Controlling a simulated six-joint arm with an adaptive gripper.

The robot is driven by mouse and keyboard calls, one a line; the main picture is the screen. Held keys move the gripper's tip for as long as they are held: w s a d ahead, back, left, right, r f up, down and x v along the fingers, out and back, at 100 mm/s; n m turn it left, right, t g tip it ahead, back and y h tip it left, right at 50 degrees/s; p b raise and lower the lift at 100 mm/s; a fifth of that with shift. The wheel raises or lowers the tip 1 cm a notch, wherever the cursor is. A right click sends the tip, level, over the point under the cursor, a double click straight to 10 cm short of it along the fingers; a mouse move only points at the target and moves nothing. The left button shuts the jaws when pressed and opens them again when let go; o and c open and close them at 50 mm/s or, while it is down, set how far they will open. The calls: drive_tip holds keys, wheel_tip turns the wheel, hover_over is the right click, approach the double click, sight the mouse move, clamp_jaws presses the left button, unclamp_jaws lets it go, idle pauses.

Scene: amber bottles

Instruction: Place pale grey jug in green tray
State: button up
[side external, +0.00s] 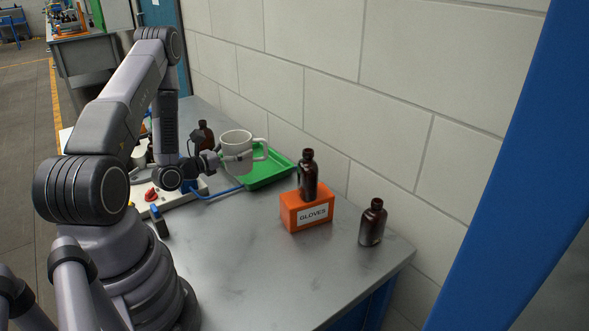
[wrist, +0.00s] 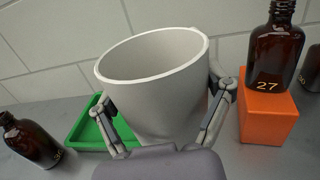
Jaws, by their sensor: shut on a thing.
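The pale grey jug (side external: 236,151) is held in my gripper (side external: 222,160), its handle pointing right in the side external view. In the wrist view the jug (wrist: 155,90) sits between the two fingers of my gripper (wrist: 165,115), which press on its sides, and its open rim faces up and is tilted. The green tray (side external: 277,172) lies on the table beside the wall, behind and below the jug. Its left part is hidden by the jug in the side external view. In the wrist view the tray (wrist: 80,133) shows to the left behind the jug.
An orange gloves box (side external: 307,211) carries an amber bottle (side external: 308,176), right of the tray. Another amber bottle (side external: 372,223) stands near the table's right end, and one (side external: 205,135) stands behind my gripper. A blue cable (side external: 220,192) lies in front of the tray.

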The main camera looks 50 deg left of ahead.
drive_tip(key=a+n+y, duration=0.2)
drive_tip(key=a+y, duration=0.1)
drive_tip(key=a, duration=0.1)
hover_over(253, 173)
drive_tip(key=shift+h, duration=0.3)
drive_tip(key=f, duration=0.8)
drive_tip(key=shift+s+d+f, duration=0.15)
drive_tip(key=shift+s+f, duration=0.1)
drive_tip(key=shift+f, duration=0.05)
drive_tip(key=shift+w+f, duration=0.15)
drive_tip(key=shift+f, duration=1.55)
drive_tip(key=shift+f, duration=0.15)
drive_tip(key=o, duration=1.1)
